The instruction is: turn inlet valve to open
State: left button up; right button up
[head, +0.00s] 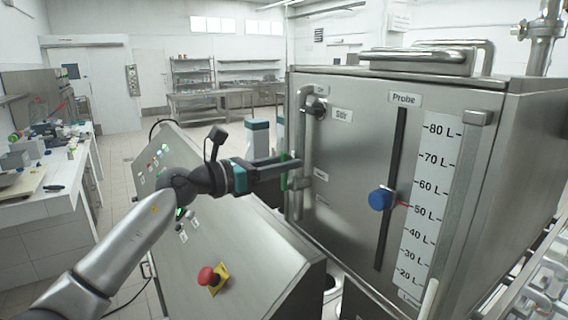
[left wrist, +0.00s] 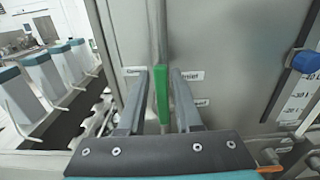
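The inlet valve's green handle (left wrist: 161,92) stands upright in the left wrist view, beside a label that seems to read "Inlet" (left wrist: 191,75). In the head view a bit of the green handle (head: 284,183) shows at the fingers, at the left side of the steel tank (head: 345,130). My left gripper (left wrist: 160,95) is open, with one finger on each side of the handle and a visible gap on both sides. In the head view the left gripper (head: 290,167) reaches right to the tank's vertical pipe (head: 304,130). My right gripper is not in view.
A sloped control panel (head: 245,255) with a red stop button (head: 207,275) lies below my left arm. A blue probe knob (head: 380,199) sits on the tank front beside a litre scale (head: 428,190). A cluttered bench (head: 75,185) stands at left.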

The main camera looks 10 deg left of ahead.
pick_arm(q)
jog(key=shift+o, duration=0.9)
jog(key=shift+s, duration=0.1)
jog(key=b+v, duration=0.6)
jog(key=v, duration=0.9)
jog(key=shift+a, duration=0.1)
